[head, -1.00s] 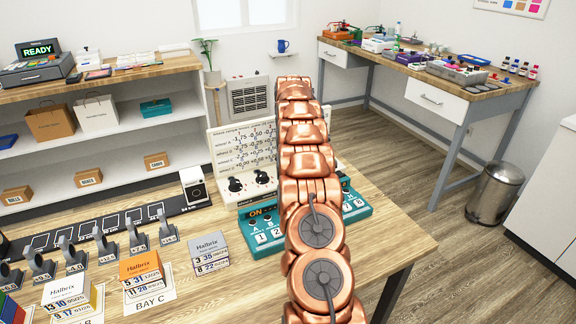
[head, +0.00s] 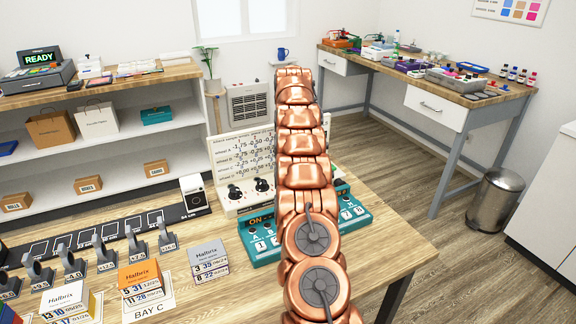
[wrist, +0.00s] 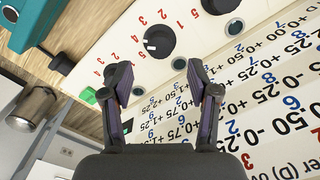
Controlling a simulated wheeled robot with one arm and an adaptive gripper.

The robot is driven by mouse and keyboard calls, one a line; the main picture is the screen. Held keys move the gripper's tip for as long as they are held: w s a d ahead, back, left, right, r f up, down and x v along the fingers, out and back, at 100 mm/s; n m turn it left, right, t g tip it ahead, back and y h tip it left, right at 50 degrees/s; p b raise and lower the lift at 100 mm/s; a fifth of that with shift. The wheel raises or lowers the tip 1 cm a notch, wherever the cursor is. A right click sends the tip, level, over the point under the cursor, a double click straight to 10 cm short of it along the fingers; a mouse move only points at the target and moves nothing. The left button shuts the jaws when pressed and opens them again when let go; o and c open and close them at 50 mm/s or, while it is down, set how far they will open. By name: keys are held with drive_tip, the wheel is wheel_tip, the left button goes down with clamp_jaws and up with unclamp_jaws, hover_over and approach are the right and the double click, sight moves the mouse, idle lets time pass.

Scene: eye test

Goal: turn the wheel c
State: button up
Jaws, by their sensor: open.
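The cream panel (head: 243,206) with black wheels stands on the wooden table. Two black wheels show left of my arm in the head view, one at the left (head: 235,192) and one nearer my arm (head: 262,185). The rest of the row is hidden behind my arm. In the wrist view my gripper (wrist: 160,80) is open and empty. A black wheel (wrist: 158,41) with a white mark and red numbers around it lies just beyond and between the fingertips, apart from them. Another wheel (wrist: 220,4) is at the top edge. No wheel's letter is readable there.
A printed value card (head: 240,152) stands behind the wheels and fills the right of the wrist view (wrist: 270,108). A teal console (head: 266,257) sits in front of the panel. Boxes and small stands crowd the table's left. A green block (wrist: 88,96) is left of my gripper.

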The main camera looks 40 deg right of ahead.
drive_tip(key=shift+r, duration=0.8)
